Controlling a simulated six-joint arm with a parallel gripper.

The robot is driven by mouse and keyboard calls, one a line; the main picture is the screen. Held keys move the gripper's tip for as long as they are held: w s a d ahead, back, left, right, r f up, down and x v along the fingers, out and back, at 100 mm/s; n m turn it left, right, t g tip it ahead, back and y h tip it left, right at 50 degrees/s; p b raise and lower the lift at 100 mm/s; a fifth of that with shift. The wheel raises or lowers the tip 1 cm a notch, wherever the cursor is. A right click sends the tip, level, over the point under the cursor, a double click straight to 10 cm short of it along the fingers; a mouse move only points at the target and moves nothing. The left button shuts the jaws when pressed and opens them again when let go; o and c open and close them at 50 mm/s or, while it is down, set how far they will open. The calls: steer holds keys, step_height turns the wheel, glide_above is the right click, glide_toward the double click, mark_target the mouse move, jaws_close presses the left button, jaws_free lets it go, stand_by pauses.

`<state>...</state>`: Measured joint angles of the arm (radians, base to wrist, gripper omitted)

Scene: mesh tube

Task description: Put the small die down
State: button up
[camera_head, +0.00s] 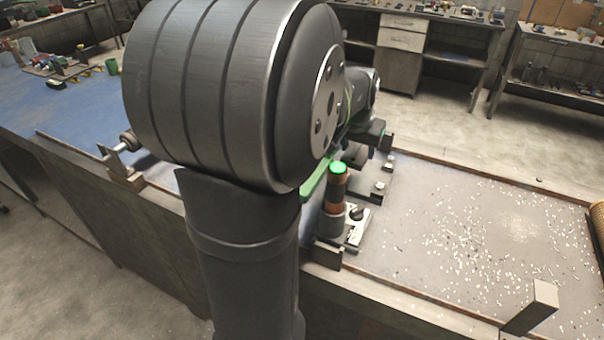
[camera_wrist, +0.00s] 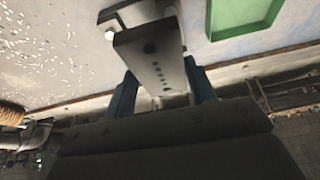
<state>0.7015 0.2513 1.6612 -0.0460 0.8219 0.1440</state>
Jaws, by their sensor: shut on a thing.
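A dark grey block with small round holes, which looks like the small die (camera_wrist: 150,58), sits between the blue fingers of my gripper (camera_wrist: 162,88) in the wrist view. My gripper is shut on it. The block's far end is near the top of the wrist view, and a lighter grey part shows beside it. Whether the block touches anything underneath cannot be told. In the head view my own arm covers much of the middle, and the gripper end is mostly hidden behind it, so the die is not clear there.
A green tray (camera_wrist: 240,14) lies beside the block in the wrist view. In the head view a signal lamp with a lit green top (camera_head: 338,169) stands near the bench's front edge. Pale scraps cover the bench top (camera_head: 455,215) on the right. A block (camera_head: 532,308) stands at the front right.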

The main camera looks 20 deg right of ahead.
steer(key=w+a+f, duration=0.2)
steer(key=w+a, duration=0.1)
steer(key=w, duration=0.1)
steer(key=w+a+f, duration=0.3)
steer(key=a, duration=0.1)
steer(key=w+a+f, duration=0.3)
steer(key=w+a, duration=0.1)
steer(key=shift+w+f, duration=0.1)
steer(key=shift+w, duration=0.2)
steer(key=shift+f, duration=2)
steer(key=shift+f, duration=0.15)
steer(key=o, duration=1.4)
steer(key=v, duration=1.2)
